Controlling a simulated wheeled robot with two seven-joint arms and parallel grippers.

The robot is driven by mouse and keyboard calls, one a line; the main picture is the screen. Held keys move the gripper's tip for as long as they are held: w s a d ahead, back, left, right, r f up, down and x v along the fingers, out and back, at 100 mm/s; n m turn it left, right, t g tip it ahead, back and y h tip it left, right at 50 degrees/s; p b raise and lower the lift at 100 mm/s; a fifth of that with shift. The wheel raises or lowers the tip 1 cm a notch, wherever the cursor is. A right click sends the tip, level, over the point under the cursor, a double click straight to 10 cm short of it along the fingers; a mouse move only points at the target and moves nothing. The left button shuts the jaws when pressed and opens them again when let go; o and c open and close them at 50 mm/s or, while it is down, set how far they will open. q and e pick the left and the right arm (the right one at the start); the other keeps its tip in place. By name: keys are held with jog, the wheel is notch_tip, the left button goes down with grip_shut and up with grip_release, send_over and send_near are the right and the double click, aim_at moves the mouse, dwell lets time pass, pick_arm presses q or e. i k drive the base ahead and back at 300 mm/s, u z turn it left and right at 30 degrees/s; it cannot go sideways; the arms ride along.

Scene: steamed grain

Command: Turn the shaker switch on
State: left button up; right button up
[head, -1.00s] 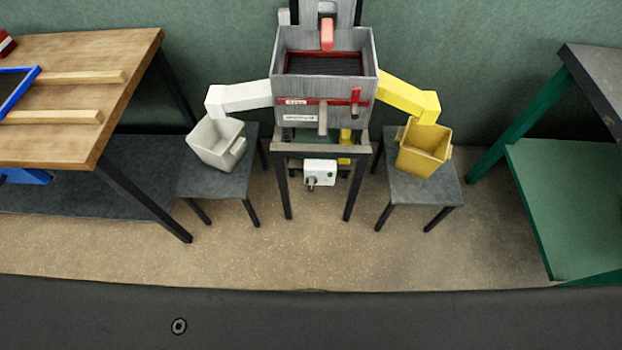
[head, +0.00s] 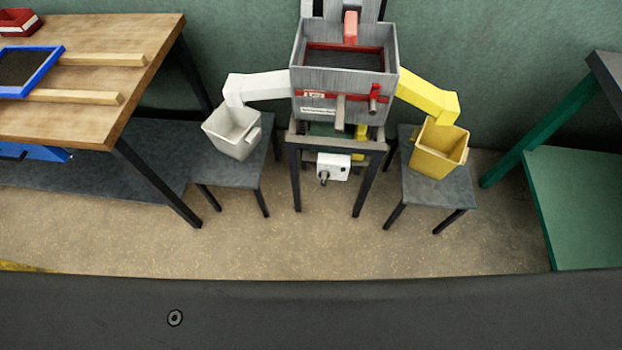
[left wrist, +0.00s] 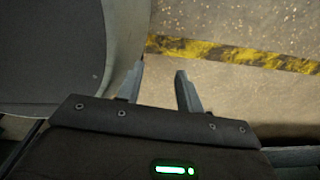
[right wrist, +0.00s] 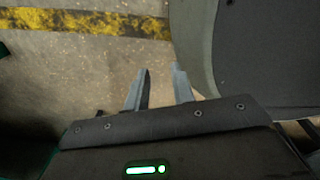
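The shaker machine (head: 343,83) is a grey open box on a dark stand, with a white chute on its left and a yellow chute on its right. A small white switch box (head: 334,167) with a dark knob sits under it, between the stand's legs. My left gripper (left wrist: 159,72) is open and empty over bare floor in the left wrist view. My right gripper (right wrist: 161,78) is open and empty over floor in the right wrist view. Neither gripper shows in the head view, and both are away from the machine.
A white bin (head: 232,133) and a yellow bin (head: 439,150) stand on low dark stools beside the machine. A wooden table (head: 93,119) is at left and a green-shelved table (head: 580,205) at right. The floor (head: 330,235) before the machine is clear.

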aim_at(324, 175)
jog(key=u, duration=0.75)
jog(key=k, duration=1.1)
jog(key=z, duration=1.7)
jog(key=i, duration=0.5)
jog(key=u, duration=0.1)
